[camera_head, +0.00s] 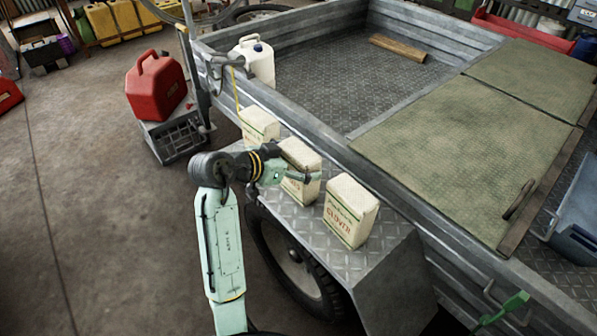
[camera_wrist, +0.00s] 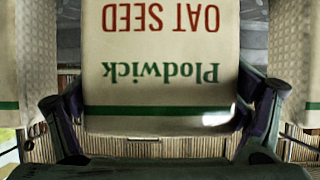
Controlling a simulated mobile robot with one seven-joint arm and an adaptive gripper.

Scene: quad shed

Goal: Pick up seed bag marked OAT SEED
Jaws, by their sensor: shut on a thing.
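The OAT SEED bag (camera_head: 301,155) is the middle one of three cream seed bags on the trailer's metal mudguard. My gripper (camera_head: 304,177) is shut on it, with a finger reaching across its front. In the wrist view the bag (camera_wrist: 160,75) fills the middle, its red OAT SEED and green Plodwick print appearing upside down. A dark finger presses at each side of it. In the head view my gripper and wrist hide part of its label.
A CLOVER bag (camera_head: 350,211) stands close on the right. Another seed bag (camera_head: 259,125) stands on the left, its label partly hidden. The trailer side wall (camera_head: 330,150) runs behind them. A white jug (camera_head: 257,62) and a red fuel can (camera_head: 156,85) are farther left.

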